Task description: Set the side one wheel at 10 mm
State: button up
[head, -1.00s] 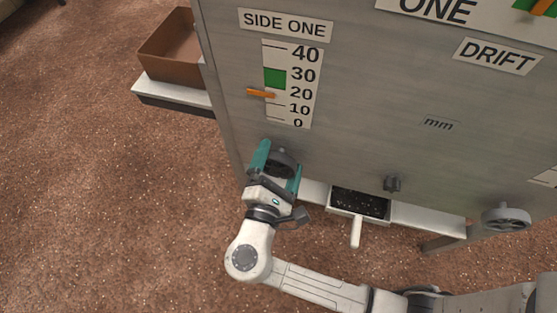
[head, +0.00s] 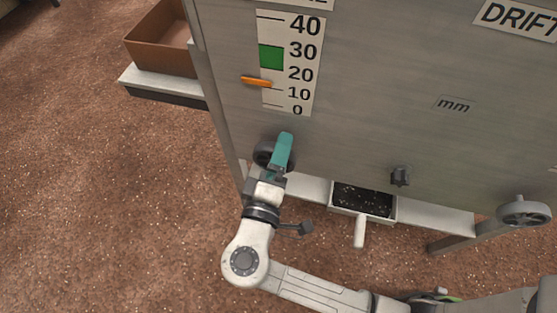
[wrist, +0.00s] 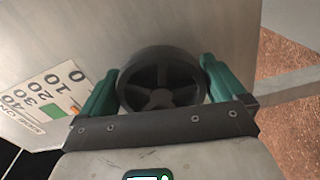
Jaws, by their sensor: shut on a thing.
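The side one wheel (head: 262,153), dark and spoked, sits on the grey panel below its scale. My gripper (head: 279,152) has its teal fingers shut on the wheel's rim, one on each side. In the wrist view the wheel (wrist: 162,88) fills the space between the fingers. The side one scale (head: 302,65) runs from 0 to 40 with a green band between about 20 and 30. Its orange pointer (head: 256,81) stands between 10 and 20, a little above the 10 mark.
A brown box (head: 160,40) stands on a ledge at the left. Below the panel is a tray of dark bits (head: 362,200) with a white handle. A small dark knob (head: 400,176) and a grey wheel (head: 524,212) sit to the right. Open brown floor lies at left.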

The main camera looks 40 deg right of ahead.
jog(key=m+b, duration=0.2)
jog(key=m, duration=0.1)
jog(key=f+m+b, duration=0.1)
jog(key=m+b, duration=0.2)
jog(key=shift+a+f+b, duration=0.1)
jog(key=shift+b, duration=0.25)
jog(key=shift+w+m+b, duration=0.1)
jog(key=shift+m+b, duration=1.55)
jog(key=shift+m, duration=0.15)
jog(key=o, duration=0.6)
jog(key=shift+r, duration=0.2)
jog(key=shift+a, duration=0.15)
jog(key=p+v, duration=0.3)
jog(key=v, duration=0.7)
jog(key=shift+s+a, duration=0.25)
